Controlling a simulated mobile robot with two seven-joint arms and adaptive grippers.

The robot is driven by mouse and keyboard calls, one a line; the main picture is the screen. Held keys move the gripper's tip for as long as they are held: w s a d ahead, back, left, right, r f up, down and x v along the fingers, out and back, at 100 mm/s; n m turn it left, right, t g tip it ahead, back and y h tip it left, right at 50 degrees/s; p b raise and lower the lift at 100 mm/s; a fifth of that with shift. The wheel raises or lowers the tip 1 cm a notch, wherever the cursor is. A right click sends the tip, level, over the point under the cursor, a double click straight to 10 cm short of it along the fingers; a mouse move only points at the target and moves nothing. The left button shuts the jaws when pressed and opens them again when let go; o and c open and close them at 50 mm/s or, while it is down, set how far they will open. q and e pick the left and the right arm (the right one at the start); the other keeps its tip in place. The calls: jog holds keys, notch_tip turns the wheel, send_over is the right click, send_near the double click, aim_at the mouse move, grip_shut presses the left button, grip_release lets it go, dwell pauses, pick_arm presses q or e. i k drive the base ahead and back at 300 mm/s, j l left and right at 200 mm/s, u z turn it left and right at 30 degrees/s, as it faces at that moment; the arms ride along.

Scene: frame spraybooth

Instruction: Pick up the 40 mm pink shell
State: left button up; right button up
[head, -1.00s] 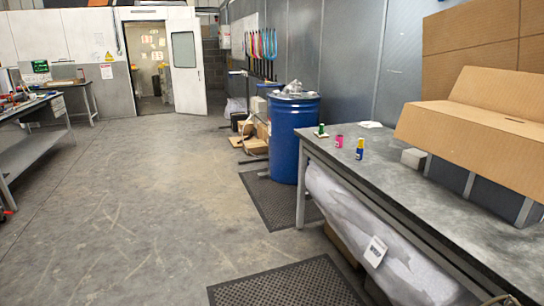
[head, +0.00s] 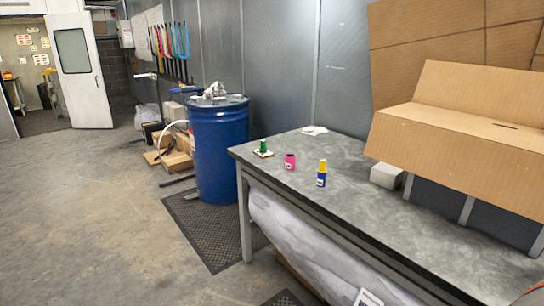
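The pink shell (head: 290,162) stands upright on the grey workbench (head: 335,213), near its far left part. A small dark mark or label shows on its side. To its left a green cylinder (head: 263,145) stands on a small pale square. To its right a blue cylinder with a yellow top (head: 322,173) stands apart from it. Neither of my grippers is in view.
A blue drum (head: 218,150) stands just beyond the bench's left end. A grey block (head: 385,176) and a large cardboard box (head: 465,130) take up the bench's right side. A white cloth (head: 314,130) lies at the back edge. Floor at left is open.

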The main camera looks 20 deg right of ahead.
aim_at(290, 162)
jog(key=i+z, duration=0.3)
jog(key=i+j+z, duration=0.45)
jog(key=i+z, duration=0.15)
jog(key=i, duration=0.15)
jog(key=i+j+z, duration=0.15)
jog(key=z, duration=0.2)
jog(key=i+j+z, duration=0.2)
jog(key=z, duration=0.2)
jog(key=i+j+z, duration=0.1)
jog(key=j+z, duration=0.25)
jog(key=i+j+z, duration=0.15)
jog(key=j+z, duration=0.6)
jog(key=i+j, duration=0.05)
